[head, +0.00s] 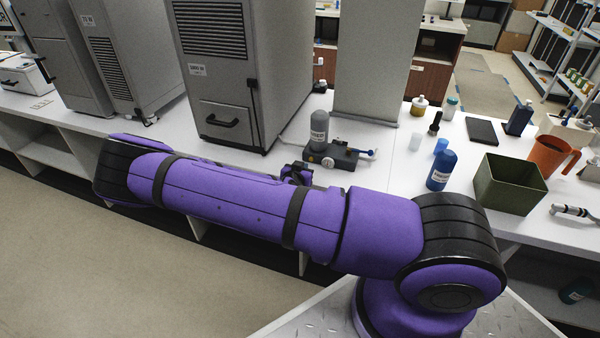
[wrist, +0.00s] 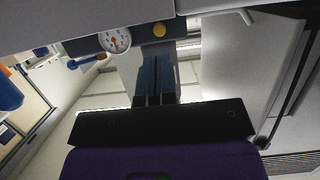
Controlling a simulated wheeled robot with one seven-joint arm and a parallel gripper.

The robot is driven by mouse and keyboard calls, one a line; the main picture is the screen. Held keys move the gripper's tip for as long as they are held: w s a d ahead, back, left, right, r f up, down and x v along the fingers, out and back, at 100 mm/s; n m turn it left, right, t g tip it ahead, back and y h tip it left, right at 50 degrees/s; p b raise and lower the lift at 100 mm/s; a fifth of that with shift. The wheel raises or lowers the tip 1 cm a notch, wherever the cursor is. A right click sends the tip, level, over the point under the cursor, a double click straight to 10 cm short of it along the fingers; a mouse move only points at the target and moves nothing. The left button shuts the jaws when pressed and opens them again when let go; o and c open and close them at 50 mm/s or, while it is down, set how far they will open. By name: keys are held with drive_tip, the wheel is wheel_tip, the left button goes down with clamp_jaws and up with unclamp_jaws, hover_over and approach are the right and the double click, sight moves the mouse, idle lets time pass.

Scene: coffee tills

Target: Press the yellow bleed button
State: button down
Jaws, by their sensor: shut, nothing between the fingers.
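The yellow bleed button (wrist: 159,30) is a small round knob on the dark base (wrist: 140,38) of a bench device, beside a round white dial gauge (wrist: 115,39) in the wrist view. My gripper (wrist: 155,60) is shut and empty. Its fingertips point at the device and appear just short of the button in the picture; I cannot tell whether they touch it. My purple arm hides most of the gripper there, and the button is too small to make out.
Tall grey cabinets (head: 215,75) stand left of and behind the device. A blue bottle (head: 441,170), a green bin (head: 510,184), an orange jug (head: 553,155) and a black tablet-like slab (head: 481,131) are to the right on the counter (head: 395,195).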

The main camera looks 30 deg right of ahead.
sight(310, 159)
drive_tip(key=shift+x, duration=2.8)
drive_tip(key=shift+d, duration=0.15)
drive_tip(key=shift+w+d, duration=0.25)
drive_tip(key=shift+d, duration=0.05)
drive_tip(key=shift+s+a, duration=0.85)
drive_tip(key=shift+a, duration=0.25)
drive_tip(key=shift+s+a, duration=0.85)
drive_tip(key=shift+a, duration=0.2)
drive_tip(key=shift+a, duration=0.1)
